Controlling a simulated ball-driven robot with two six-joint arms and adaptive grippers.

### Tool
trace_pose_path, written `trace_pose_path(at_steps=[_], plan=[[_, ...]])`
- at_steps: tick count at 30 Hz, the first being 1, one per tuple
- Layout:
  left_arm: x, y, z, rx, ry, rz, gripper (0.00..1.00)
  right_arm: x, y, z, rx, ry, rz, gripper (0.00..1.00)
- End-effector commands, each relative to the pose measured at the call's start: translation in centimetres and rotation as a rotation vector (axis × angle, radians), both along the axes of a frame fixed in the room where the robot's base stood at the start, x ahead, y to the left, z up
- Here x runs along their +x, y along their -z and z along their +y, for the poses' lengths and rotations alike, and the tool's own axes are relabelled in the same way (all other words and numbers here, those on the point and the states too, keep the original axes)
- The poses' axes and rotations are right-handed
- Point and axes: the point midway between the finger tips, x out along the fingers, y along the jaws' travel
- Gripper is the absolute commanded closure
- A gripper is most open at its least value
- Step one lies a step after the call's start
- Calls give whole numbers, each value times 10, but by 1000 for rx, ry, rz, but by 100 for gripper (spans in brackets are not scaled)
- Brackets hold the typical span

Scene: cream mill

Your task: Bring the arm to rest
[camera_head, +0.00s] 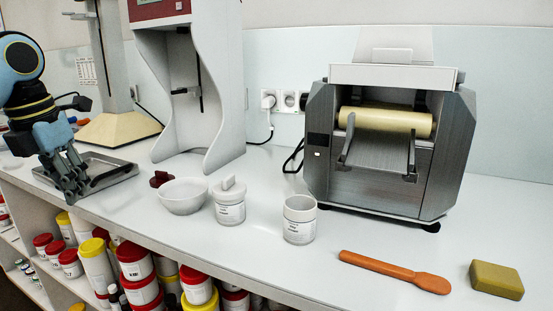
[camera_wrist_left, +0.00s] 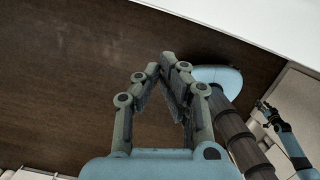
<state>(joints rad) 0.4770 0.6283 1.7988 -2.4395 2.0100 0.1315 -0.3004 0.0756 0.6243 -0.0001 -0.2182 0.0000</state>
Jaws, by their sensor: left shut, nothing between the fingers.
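My left gripper (camera_head: 72,188) hangs at the left of the head view, fingers pointing down, shut and empty. It shows in front of a shallow metal tray and touches nothing that I can make out. In the left wrist view its fingers (camera_wrist_left: 172,62) come together over a dark brown floor (camera_wrist_left: 70,70). My right gripper (camera_wrist_left: 268,115) shows small at the right edge of the left wrist view; whether it is open is too small to tell. It is not in the head view.
The white counter (camera_head: 265,265) holds a metal tray (camera_head: 120,178), a white bowl (camera_head: 183,197), a lidded jar (camera_head: 229,205), an open jar (camera_head: 299,222), a roller mill (camera_head: 385,185), an orange spatula (camera_head: 395,271) and an olive block (camera_head: 497,280). Tubs fill shelves below.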

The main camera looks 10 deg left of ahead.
Motion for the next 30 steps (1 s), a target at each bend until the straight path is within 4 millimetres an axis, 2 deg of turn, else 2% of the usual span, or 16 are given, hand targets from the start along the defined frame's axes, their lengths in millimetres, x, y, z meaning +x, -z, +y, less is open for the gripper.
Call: trace_pose_path(at_steps=[8,11,14,17,20,22,24,25,26,28,30], plan=[[-25,56,-21,-71,11,122,100,4,0,-1,-1,0,-3,60],[-39,85,-37,-143,24,185,100,0,0,-2,-2,-1,3,60],[-54,118,-61,-253,36,241,100,-3,0,-3,-3,0,8,60],[-73,157,-97,-421,38,292,100,-3,0,-4,-4,-1,8,60],[-97,202,-151,-701,-20,332,100,-3,0,-5,-6,-1,8,60],[-115,234,-198,-981,-163,338,100,-3,0,-6,-6,-2,7,60],[-120,258,-227,-1236,-394,307,100,-3,0,-6,-6,-2,7,60],[-120,269,-233,-1326,-516,287,100,-3,0,-6,-6,-2,7,60],[-121,282,-234,-1403,-652,263,100,-3,0,-6,-6,-2,7,60],[-128,322,-224,-1525,-1011,202,100,-3,0,-6,-6,-2,7,60],[-147,371,-201,-1556,-1393,137,100,-3,0,-6,-6,-2,7,60]])
